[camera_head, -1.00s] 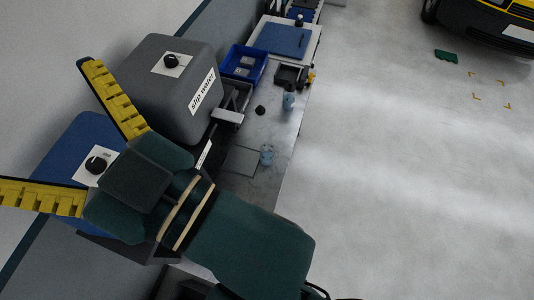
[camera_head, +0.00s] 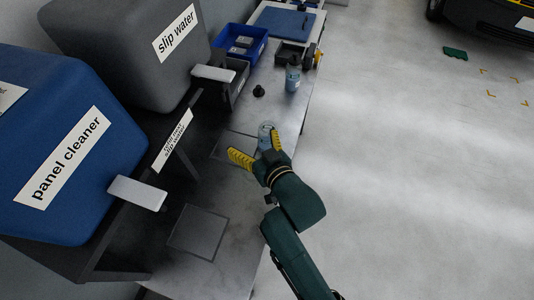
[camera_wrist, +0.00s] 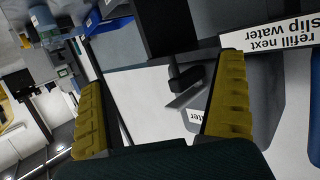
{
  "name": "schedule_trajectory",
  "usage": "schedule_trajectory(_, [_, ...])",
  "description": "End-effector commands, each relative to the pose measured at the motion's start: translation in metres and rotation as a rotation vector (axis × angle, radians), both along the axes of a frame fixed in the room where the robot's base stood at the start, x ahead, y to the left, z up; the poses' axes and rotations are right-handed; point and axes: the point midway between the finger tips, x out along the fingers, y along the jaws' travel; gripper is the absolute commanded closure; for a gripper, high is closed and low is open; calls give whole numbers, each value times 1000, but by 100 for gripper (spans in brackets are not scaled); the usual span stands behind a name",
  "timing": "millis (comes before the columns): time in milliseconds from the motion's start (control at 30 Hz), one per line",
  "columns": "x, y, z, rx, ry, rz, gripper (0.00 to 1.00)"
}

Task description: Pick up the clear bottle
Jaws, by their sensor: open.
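A small clear, bluish bottle (camera_head: 265,131) stands on the grey bench, near its right edge in the head view. My gripper (camera_head: 254,146) is open, its yellow fingers spread, and appears just in front of this bottle. The right finger partly covers the bottle; I cannot tell whether they touch. In the wrist view my gripper (camera_wrist: 161,72) is open with nothing held between its fingers. A second bluish bottle (camera_head: 293,79) with a dark top stands farther back on the bench.
A blue "panel cleaner" tank (camera_head: 75,205) and a grey "slip water" tank (camera_head: 110,45) stand left of the bench (camera_head: 225,262). A dark cap-like piece (camera_head: 259,91), blue bin (camera_head: 238,55) and dark tray (camera_head: 290,54) lie farther back. Open floor is right.

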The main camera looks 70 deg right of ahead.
Motion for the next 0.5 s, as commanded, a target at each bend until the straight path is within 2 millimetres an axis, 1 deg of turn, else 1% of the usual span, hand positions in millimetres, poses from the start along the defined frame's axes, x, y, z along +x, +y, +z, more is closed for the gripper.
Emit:
schedule_trajectory(33, [-22,-13,-60,19,33,-46,0])
schedule_trajectory(100, [-45,-25,-95,39,60,-95,0])
schedule_trajectory(133, [-53,-29,-104,44,67,-112,0])
schedule_trajectory(200, [-67,-36,-119,51,77,-140,0])
schedule_trajectory(300, [-73,-42,-123,53,78,-158,0])
schedule_trajectory(367, [-69,-47,-124,53,77,-161,0])
schedule_trajectory(500, [-49,-67,-134,53,75,-159,0])
